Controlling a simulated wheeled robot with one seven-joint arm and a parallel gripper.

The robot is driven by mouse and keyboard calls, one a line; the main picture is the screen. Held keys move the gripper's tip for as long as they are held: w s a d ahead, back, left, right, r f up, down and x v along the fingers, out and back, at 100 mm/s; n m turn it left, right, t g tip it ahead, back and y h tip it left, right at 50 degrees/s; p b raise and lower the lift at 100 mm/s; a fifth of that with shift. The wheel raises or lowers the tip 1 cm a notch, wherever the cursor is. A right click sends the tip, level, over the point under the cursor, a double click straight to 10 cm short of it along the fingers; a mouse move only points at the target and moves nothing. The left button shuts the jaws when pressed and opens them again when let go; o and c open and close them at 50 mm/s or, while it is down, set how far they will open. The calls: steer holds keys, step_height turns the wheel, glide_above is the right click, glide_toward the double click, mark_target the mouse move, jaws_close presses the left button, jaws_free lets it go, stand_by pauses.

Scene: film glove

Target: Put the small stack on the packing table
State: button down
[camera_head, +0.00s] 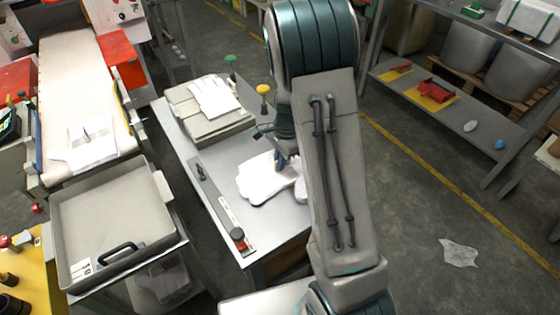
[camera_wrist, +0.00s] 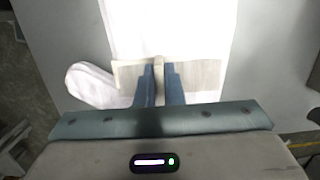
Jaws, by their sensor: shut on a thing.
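The small stack is a white, glove-shaped pile (camera_head: 262,184) over the middle of a grey-topped table (camera_head: 243,228), which looks like the packing table. My gripper (camera_head: 283,157) is at the stack's upper right edge, partly hidden by my arm. In the wrist view, my gripper's blue fingers (camera_wrist: 159,88) are shut on a pale band across the white stack (camera_wrist: 92,84), with the thumb-like lobe at the left. I cannot tell whether the stack rests on the tabletop or hangs just above it.
A grey box (camera_head: 208,125) with white gloves on top stands at the table's back. Green (camera_head: 230,58) and yellow (camera_head: 263,89) knobs stand behind. A grey tray (camera_head: 112,218) is at left.

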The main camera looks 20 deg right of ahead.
steer(key=shift+f, duration=0.25)
steer(key=shift+f, duration=0.1)
steer(key=shift+f, duration=0.15)
steer(key=c, duration=1.6)
jaws_free()
steer(key=shift+o, duration=0.2)
